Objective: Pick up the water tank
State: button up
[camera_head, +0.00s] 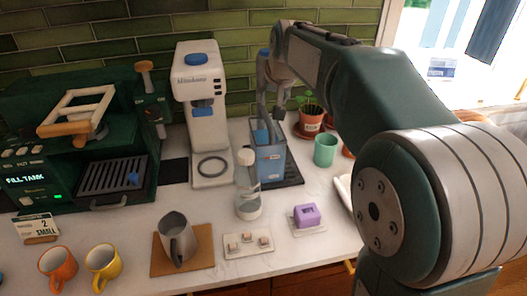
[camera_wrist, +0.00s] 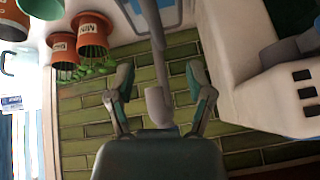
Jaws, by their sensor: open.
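The blue see-through water tank (camera_head: 271,163) stands upright on a dark tray (camera_head: 292,174) near the wall, right of the white coffee grinder. My gripper (camera_head: 268,112) is open and points down at the top of the tank, with its fingers close to or over the rim. I cannot tell whether they touch it. In the wrist view, my gripper's two fingers (camera_wrist: 159,78) are spread apart. A grey rod-like part runs between them, and a blue and white edge shows at the top; I cannot tell for sure which thing each belongs to.
A clear bottle (camera_head: 247,186) stands right in front of the tank. The white grinder (camera_head: 203,120) is at its left, a green cup (camera_head: 325,150) and potted plants (camera_head: 311,118) at its right. A grey pitcher (camera_head: 177,238) and purple block (camera_head: 306,215) sit nearer the front.

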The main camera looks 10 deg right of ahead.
aim_at(267, 116)
jog(key=x, duration=1)
jog(key=shift+s+d+f, duration=0.15)
jog(key=shift+s+d, duration=0.05)
grip_shut()
